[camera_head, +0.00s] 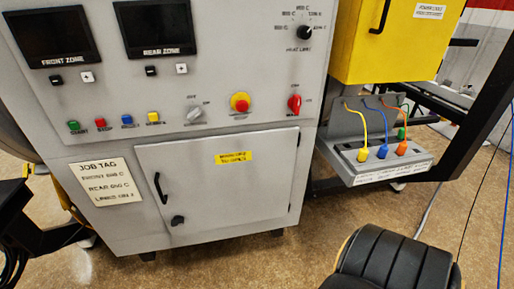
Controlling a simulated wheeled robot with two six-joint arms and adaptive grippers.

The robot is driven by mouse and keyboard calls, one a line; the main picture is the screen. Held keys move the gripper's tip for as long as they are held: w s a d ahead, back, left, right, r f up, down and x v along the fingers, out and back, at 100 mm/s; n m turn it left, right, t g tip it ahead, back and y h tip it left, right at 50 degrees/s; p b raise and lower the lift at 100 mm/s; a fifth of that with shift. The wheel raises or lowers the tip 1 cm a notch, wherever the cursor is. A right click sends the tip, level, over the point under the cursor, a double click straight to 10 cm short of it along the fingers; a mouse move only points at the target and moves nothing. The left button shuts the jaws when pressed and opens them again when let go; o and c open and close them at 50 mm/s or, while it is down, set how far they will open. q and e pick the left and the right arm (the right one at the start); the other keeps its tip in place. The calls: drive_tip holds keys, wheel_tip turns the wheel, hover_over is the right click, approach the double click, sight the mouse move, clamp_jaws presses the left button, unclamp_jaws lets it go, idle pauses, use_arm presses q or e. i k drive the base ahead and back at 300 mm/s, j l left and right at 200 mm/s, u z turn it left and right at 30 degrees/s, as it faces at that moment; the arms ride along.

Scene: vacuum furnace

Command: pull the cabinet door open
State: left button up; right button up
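The cabinet door (222,185) is a grey panel low on the front of the grey furnace cabinet (110,125). It looks shut, flush within its frame. A black upright bar handle (160,188) sits near its left edge. A small black latch knob (177,220) is below the handle. A yellow label (233,157) is at the door's top. No gripper can be made out in this view, and nothing touches the handle or the latch.
Above the door are two dark screens, several buttons, a red-and-yellow stop button (240,102) and a red switch (294,104). A yellow box (390,40) hangs at right above a grey plug panel (390,170). A black ribbed shape (392,262) is at bottom right. Floor before the door is clear.

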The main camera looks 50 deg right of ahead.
sight(223, 181)
drive_tip(key=z, duration=1.05)
drive_tip(key=u, duration=0.3)
drive_tip(key=i, duration=0.05)
